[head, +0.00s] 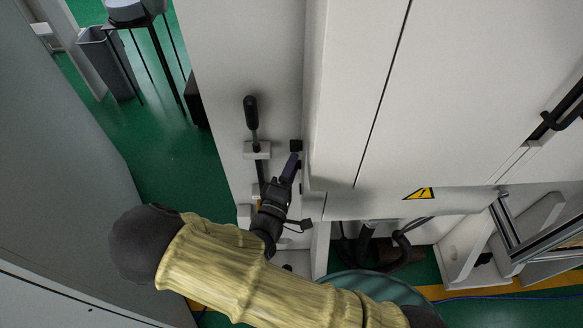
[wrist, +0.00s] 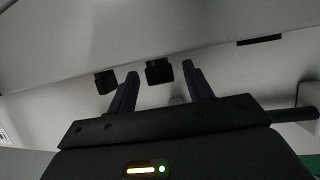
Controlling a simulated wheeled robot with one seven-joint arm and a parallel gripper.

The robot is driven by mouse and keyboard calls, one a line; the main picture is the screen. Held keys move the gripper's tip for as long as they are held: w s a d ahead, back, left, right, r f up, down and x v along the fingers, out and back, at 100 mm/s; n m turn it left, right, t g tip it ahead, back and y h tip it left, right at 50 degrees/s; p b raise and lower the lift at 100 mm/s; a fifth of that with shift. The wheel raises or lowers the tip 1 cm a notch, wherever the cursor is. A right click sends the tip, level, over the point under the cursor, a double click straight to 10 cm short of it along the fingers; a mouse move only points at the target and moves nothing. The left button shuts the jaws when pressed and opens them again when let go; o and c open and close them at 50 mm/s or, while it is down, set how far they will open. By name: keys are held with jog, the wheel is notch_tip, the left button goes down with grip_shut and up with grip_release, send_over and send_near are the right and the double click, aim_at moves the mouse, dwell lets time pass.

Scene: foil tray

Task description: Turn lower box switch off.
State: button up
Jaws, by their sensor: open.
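My gripper (head: 294,160) is open beside the side face of a white cabinet (head: 450,100). In the wrist view its two dark fingers point away from the camera, apart and empty. A small black block (wrist: 159,71) shows between the fingertips, at the cabinet wall. A second black block (wrist: 105,82) sits just left of the left finger. In the head view a small black block (head: 296,145) is at the fingertips. A lever with a black grip (head: 251,112) stands on the side face, up and left of my gripper. No label shows which part is the lower box switch. Contact with the blocks cannot be told.
A black door handle (head: 560,110) is at the far right. A yellow warning sign (head: 419,193) marks the cabinet's lower edge. Cables (head: 400,248) hang below. A grey bin (head: 108,62) and a stool (head: 150,40) stand on the green floor, upper left.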

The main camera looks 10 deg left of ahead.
jog(key=c, duration=1)
jog(key=shift+r+n+g+p, duration=0.1)
jog(key=shift+n+g+p, duration=0.2)
jog(key=shift+g+p, duration=0.7)
jog(key=o, duration=1)
